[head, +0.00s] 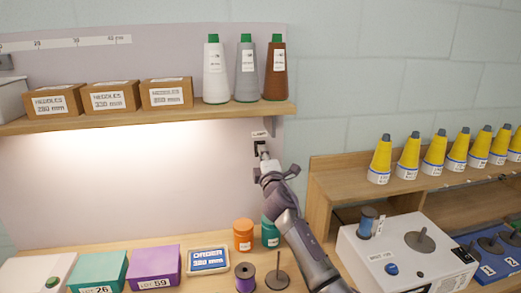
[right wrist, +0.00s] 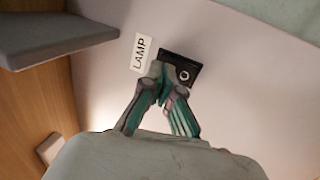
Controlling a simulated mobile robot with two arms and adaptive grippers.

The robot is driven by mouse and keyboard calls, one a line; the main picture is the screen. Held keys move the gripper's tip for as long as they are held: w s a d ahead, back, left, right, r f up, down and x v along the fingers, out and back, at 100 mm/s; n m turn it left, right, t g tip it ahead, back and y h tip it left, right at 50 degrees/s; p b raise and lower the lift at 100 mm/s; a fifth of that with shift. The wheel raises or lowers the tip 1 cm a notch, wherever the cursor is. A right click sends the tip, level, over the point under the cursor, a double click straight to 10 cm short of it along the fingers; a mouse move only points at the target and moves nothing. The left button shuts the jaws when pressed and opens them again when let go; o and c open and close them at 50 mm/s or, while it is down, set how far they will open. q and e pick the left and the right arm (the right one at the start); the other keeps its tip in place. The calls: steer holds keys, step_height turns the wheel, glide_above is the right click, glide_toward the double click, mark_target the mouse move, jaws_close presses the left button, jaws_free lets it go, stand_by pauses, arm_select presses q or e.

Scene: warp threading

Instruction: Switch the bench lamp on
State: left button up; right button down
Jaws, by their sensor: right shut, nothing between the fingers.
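The lamp switch (right wrist: 183,70) is a small black plate on the back panel, with a white LAMP label (right wrist: 141,52) beside it in the right wrist view. In the head view the switch (head: 259,147) sits just below the shelf's right end. My right gripper (right wrist: 163,80) is shut and empty, with its fingertips at the switch plate and covering part of it. I cannot tell whether they touch it. In the head view my right gripper (head: 264,158) reaches up to the switch from below. The panel under the shelf is brightly lit. My left gripper is not in view.
The shelf (head: 180,115) above holds needle boxes (head: 109,97) and three thread cones (head: 246,70). Below stand an orange jar (head: 243,235), a teal jar (head: 270,233), a purple spool (head: 245,280) and a purple box (head: 154,266). A white machine (head: 408,255) stands at the right.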

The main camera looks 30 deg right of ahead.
steer(key=s+p, duration=0.1)
steer(key=s, duration=0.1)
steer(key=s+a+p, duration=0.1)
steer(key=s, duration=0.2)
steer(key=shift+s+a+r, duration=0.1)
steer(key=shift+s+a, duration=0.05)
steer(key=shift+s, duration=0.1)
stand_by(0.6)
